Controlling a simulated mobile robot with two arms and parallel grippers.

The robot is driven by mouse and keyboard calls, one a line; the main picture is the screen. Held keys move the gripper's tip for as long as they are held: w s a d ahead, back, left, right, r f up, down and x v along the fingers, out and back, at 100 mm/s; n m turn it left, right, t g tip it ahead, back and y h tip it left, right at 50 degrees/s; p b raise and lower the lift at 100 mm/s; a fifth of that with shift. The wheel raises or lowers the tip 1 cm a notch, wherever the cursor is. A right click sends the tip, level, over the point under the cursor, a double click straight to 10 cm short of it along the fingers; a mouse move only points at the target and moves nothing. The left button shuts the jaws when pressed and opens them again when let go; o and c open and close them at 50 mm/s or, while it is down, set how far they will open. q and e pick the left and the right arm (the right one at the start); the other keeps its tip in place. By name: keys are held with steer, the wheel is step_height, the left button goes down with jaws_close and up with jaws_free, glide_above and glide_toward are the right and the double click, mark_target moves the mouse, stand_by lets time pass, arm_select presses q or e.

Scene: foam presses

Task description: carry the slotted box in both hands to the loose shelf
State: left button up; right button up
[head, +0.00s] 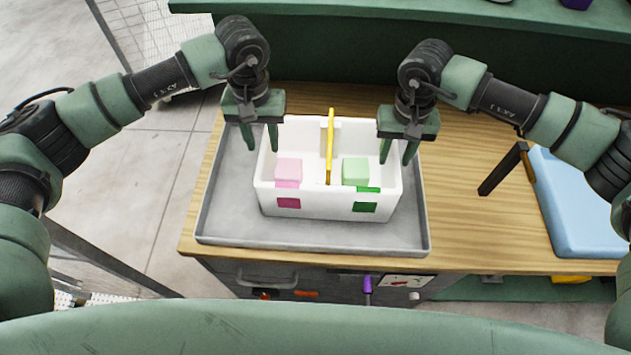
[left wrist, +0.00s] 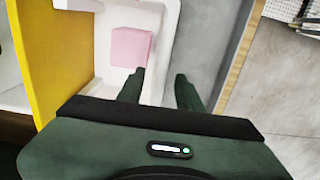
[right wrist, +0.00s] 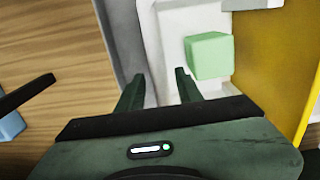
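The slotted box (head: 325,205) is white, with a yellow divider (head: 330,150) upright across its middle. A pink block (head: 288,169) lies in its left compartment and a light green block (head: 355,171) in its right one. The box sits in a grey tray. My left gripper (head: 261,148) is open over the box's left end wall, one finger on each side; its wrist view shows the wall (left wrist: 163,60) between the spread fingers. My right gripper (head: 399,160) is open at the right end wall (right wrist: 152,50), with a finger on either side. The loose shelf cannot be made out.
The grey tray (head: 215,215) lies on a wooden table (head: 455,215). To the right are a black bar (head: 502,168) and a blue board (head: 575,215). A green ledge (head: 480,14) runs behind the table. Bare floor (head: 160,180) is at the left.

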steer(key=shift+r, duration=0.15)
arm_select(q)
step_height(320, 180, up, 9)
steer(key=shift+r, duration=0.15)
arm_select(e)
step_height(320, 180, up, 12)
arm_select(q)
steer(key=shift+s, duration=0.1)
arm_select(e)
steer(key=shift+f, duration=0.2)
stand_by(0.5)
